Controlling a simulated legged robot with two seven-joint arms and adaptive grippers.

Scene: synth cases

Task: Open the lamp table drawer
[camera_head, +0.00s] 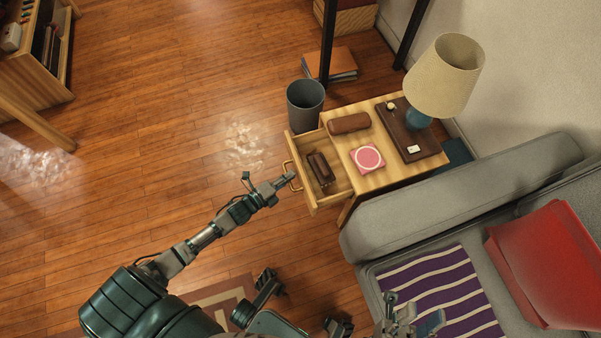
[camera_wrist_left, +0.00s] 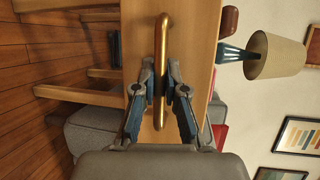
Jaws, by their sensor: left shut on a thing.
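The lamp table (camera_head: 387,132) is light wood and stands beside the sofa. Its drawer (camera_head: 328,199) is pulled out toward the left, with a dark brown object (camera_head: 320,168) lying inside. My left gripper (camera_head: 290,178) is at the drawer front, at the brass handle (camera_head: 291,167). In the left wrist view the gripper's fingers (camera_wrist_left: 161,82) are closed on either side of the brass handle (camera_wrist_left: 161,40). My right gripper (camera_head: 390,300) is low in the head view, over the sofa's striped cloth; its finger state is unclear.
A lamp (camera_head: 446,75), a brown case (camera_head: 349,123) and a pink box (camera_head: 367,158) are on the table top. A grey bin (camera_head: 305,103) stands just behind the drawer. The grey sofa (camera_head: 450,190) is at right. The wooden floor left of the drawer is clear.

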